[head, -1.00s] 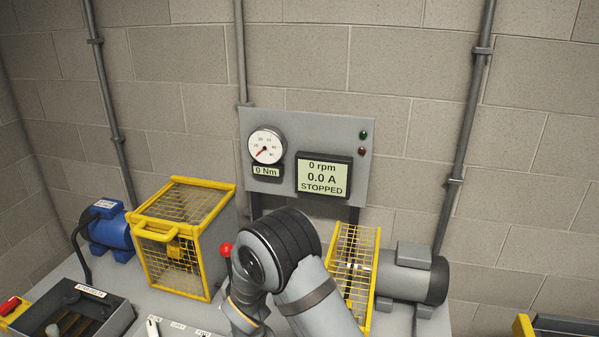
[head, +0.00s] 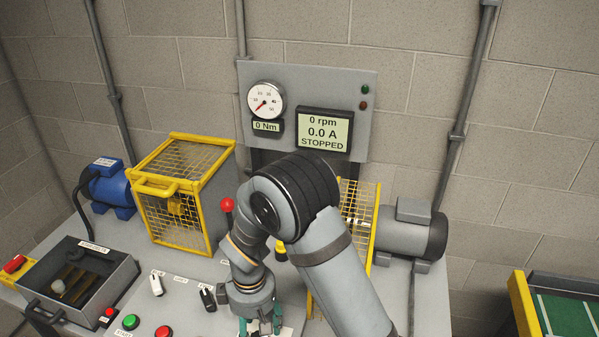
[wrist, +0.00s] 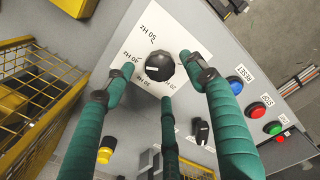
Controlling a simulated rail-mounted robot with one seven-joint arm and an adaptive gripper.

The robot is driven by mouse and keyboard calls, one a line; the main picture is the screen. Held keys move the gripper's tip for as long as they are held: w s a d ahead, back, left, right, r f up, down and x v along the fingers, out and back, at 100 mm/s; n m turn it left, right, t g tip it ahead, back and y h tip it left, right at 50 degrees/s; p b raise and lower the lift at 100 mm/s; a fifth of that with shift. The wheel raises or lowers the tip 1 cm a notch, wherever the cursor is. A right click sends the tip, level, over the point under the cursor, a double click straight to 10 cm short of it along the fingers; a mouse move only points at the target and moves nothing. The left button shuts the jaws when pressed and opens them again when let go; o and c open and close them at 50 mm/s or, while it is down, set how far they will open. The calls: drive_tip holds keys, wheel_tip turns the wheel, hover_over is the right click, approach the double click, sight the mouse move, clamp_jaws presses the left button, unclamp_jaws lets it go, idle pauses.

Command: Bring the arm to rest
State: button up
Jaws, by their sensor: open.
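My gripper (wrist: 157,80) is open, with its teal fingers spread around a black dial knob (wrist: 162,67) on a white plate marked in Hz. Nothing shows held between the fingers. I cannot tell from the wrist view whether any finger touches the knob. In the head view my gripper (head: 260,326) is low at the bottom edge, partly cut off, over the front of the grey bench panel. My arm bends above it and hides part of the bench.
A display (head: 324,130) reads 0 rpm, 0.0 A, STOPPED; a gauge (head: 264,101) reads 0 Nm. A yellow mesh cage (head: 180,200), a red-knobbed lever (head: 227,205) and a grey motor (head: 405,232) stand around my arm. Blue (wrist: 235,84), red (wrist: 257,110) and green (wrist: 273,128) buttons lie beside my fingers.

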sight(258, 336)
wheel_tip(258, 336, down, 4)
drive_tip(key=shift+s+d, duration=0.1)
drive_tip(key=shift+s, duration=0.05)
wheel_tip(258, 336, up, 12)
drive_tip(key=a+p, duration=0.1)
drive_tip(key=a, duration=0.1)
drive_tip(key=f, duration=0.4)
drive_tip(key=d+f, duration=0.1)
drive_tip(key=f, duration=0.7)
drive_tip(key=shift+w+d+p, duration=0.2)
drive_tip(key=shift+d+p, duration=0.15)
drive_tip(key=shift+m, duration=0.5)
